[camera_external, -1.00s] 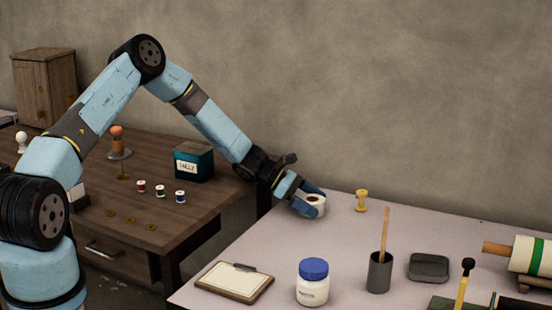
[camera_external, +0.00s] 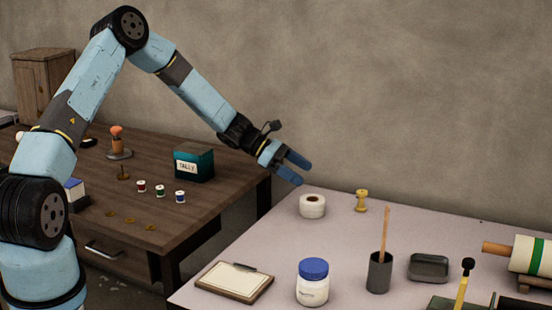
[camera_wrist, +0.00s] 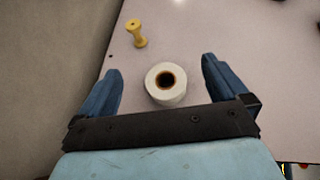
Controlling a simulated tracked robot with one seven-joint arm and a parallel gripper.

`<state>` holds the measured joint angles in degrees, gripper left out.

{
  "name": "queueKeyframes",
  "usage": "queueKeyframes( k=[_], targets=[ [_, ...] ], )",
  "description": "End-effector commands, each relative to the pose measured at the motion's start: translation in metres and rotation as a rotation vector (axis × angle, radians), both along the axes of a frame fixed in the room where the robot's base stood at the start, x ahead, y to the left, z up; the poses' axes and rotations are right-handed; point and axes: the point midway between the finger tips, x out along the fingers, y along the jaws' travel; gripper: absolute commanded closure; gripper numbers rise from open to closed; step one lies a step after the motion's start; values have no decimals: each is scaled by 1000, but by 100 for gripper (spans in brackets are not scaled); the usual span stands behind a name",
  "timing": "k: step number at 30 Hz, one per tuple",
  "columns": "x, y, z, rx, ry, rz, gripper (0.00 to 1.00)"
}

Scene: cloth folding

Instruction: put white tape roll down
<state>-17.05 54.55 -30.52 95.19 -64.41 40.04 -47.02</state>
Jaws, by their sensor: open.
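The white tape roll (camera_external: 312,207) lies flat on the pale table, near its far left corner, with its dark core hole facing up. My gripper (camera_external: 297,172) is open and empty, above and to the left of the roll in the external view, clear of it. In the wrist view, the roll (camera_wrist: 166,84) appears between the two spread blue fingers of my gripper (camera_wrist: 161,78), with a gap on both sides.
A yellow spool (camera_external: 361,201) stands just right of the roll. A pencil cup (camera_external: 379,272), blue-lidded jar (camera_external: 312,284), clipboard (camera_external: 234,281) and dark dish (camera_external: 428,268) stand nearer the front. The wooden desk (camera_external: 100,190) is at the left.

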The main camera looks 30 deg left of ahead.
Motion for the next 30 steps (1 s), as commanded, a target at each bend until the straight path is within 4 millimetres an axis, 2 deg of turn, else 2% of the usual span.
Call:
queueKeyframes(
  k=[5, 11, 21, 30],
  targets=[
    [-5, 0, 15, 23, -26, -23, 0],
    [-32, 6, 57, 137, -156, -145, 0],
    [-97, 29, 138, 380, -408, -397, 0],
    [-163, 58, 202, 584, -599, -605, 0]
  ],
)
